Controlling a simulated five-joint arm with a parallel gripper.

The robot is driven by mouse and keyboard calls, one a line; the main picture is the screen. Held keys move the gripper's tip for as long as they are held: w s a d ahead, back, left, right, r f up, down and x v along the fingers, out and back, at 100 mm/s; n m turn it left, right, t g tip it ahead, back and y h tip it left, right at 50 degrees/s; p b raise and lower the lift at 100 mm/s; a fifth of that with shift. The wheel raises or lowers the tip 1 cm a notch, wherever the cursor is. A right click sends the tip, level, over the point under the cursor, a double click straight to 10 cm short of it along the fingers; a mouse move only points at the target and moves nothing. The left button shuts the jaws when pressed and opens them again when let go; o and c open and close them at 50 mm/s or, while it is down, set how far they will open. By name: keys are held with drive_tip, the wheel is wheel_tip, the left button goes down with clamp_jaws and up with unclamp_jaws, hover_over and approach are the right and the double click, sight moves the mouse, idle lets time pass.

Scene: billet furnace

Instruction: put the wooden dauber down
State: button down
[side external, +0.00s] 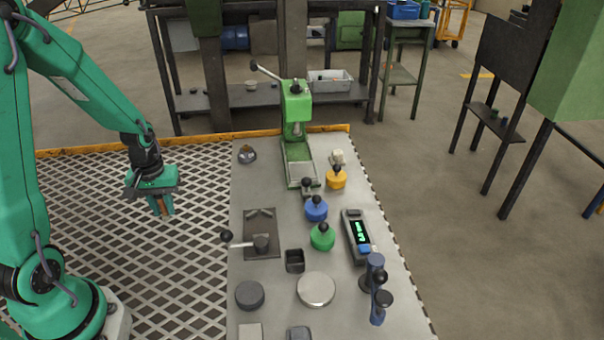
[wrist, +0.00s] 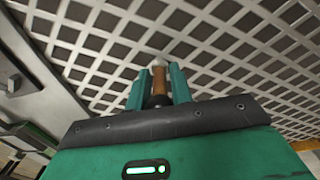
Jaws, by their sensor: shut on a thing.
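My gripper (side external: 162,204) hangs over the metal grating at the left of the work table, with its teal fingers shut on the wooden dauber (side external: 160,205). In the wrist view the dauber (wrist: 161,82) shows as a brown wooden handle between the two fingers (wrist: 160,84). A pale tip shows beyond the fingertips and a dark end shows near the palm. The dauber is clear of the table top. In the side view the fingers hide most of it.
The grey table (side external: 215,330) holds a green press (side external: 297,105), blue (side external: 316,210), green (side external: 323,238) and yellow (side external: 336,179) knobbed pots, a small black square cup (side external: 294,261), round discs and a meter (side external: 357,238). A dark plate with a lever (side external: 262,222) lies near the left edge.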

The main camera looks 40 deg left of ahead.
drive_tip(key=shift+f, duration=0.1)
drive_tip(key=c, duration=1.2)
unclamp_jaws()
drive_tip(key=shift+c, duration=0.2)
drive_tip(key=shift+r, duration=6.15)
drive_tip(key=s+d+r+m+t, duration=0.5)
drive_tip(key=d+r+m, duration=0.3)
drive_tip(key=d+r, duration=0.2)
drive_tip(key=shift+s+d+r, duration=0.2)
drive_tip(key=shift+d+r, duration=0.05)
drive_tip(key=shift+d, duration=0.9)
drive_tip(key=shift+o, duration=0.4)
drive_tip(key=shift+s+d+r+m+t, duration=0.2)
drive_tip(key=shift+s+d+m+t, duration=0.1)
drive_tip(key=shift+s+d+m, duration=0.15)
